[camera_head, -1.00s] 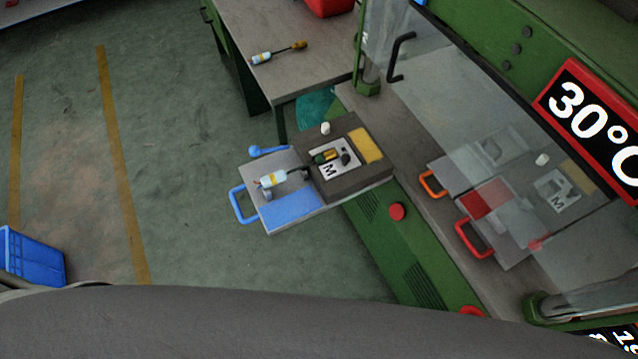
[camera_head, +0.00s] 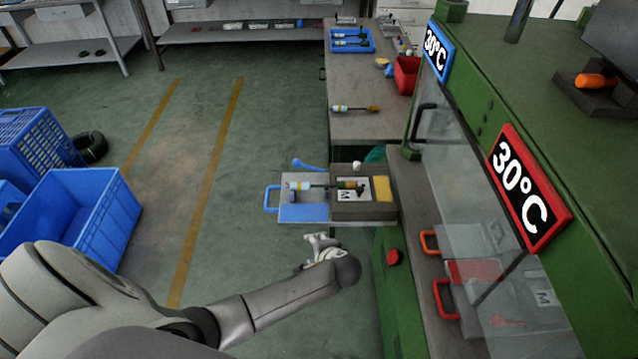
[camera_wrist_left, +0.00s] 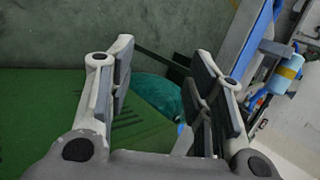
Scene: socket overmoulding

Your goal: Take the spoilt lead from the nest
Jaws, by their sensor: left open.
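The lead in the nest is a dark cable with a white and yellow labelled end (camera_head: 300,186) over the blue-handled tray and an orange-dark end (camera_head: 347,185) in the nest block (camera_head: 363,211). Its labelled end also shows at the right of the left wrist view (camera_wrist_left: 287,75). My left gripper (camera_head: 319,240) is in front of and below the tray, apart from the lead. In the left wrist view the gripper (camera_wrist_left: 165,85) has its two fingers spread with nothing between them. My right gripper is not in view.
The blue-handled tray (camera_head: 303,213) juts out from the green machine. A glass guard (camera_head: 448,165) and a red button (camera_head: 394,257) are to the right. Another lead (camera_head: 353,108) lies on the bench behind. Blue crates (camera_head: 85,215) stand on the floor at left.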

